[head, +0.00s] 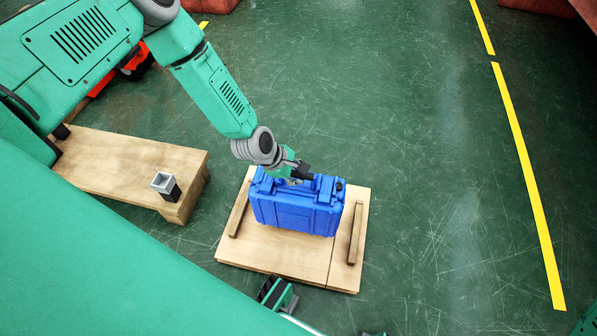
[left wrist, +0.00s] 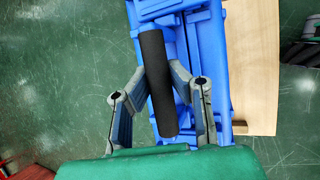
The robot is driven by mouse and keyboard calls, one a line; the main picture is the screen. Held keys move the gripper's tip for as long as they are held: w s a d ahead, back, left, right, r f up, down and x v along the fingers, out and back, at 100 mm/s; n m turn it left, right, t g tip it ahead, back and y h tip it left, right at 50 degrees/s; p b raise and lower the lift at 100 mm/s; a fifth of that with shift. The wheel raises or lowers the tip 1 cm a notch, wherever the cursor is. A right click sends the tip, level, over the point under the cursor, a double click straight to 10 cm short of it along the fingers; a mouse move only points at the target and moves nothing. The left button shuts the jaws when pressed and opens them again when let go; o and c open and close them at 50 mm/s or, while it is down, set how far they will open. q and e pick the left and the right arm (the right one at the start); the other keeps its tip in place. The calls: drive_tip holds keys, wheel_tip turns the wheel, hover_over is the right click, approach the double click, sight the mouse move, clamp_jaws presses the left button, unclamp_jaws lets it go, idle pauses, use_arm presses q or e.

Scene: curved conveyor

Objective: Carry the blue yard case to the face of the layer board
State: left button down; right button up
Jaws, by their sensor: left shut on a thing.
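The blue yard case (head: 296,209) is upright over the wooden layer board (head: 262,258), between its two raised slats. I cannot tell whether its base touches the board. My left gripper (head: 297,172) is at the top of the case. In the left wrist view my left gripper (left wrist: 157,85) is shut on the black handle (left wrist: 157,80) of the blue case (left wrist: 209,60), one finger on each side. The case hides the middle of the board. A dark and green part (head: 278,293) at the bottom of the head view may be my right gripper; its jaws are unclear.
A low wooden bench (head: 125,165) stands to the left, with a small grey and black box-like thing (head: 165,186) at its end. A yellow floor line (head: 523,155) runs down the right. The green floor between the board and the line is clear.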

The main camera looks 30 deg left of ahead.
sight(299, 186)
use_arm(q)
wheel_tip(299, 186, down, 3)
drive_tip(key=shift+d+f+b, duration=0.1)
drive_tip(key=shift+b, duration=0.55)
drive_tip(key=shift+w, duration=0.1)
drive_tip(key=c, duration=1.9)
unclamp_jaws()
drive_tip(key=shift+c, duration=0.2)
drive_tip(key=o, duration=0.4)
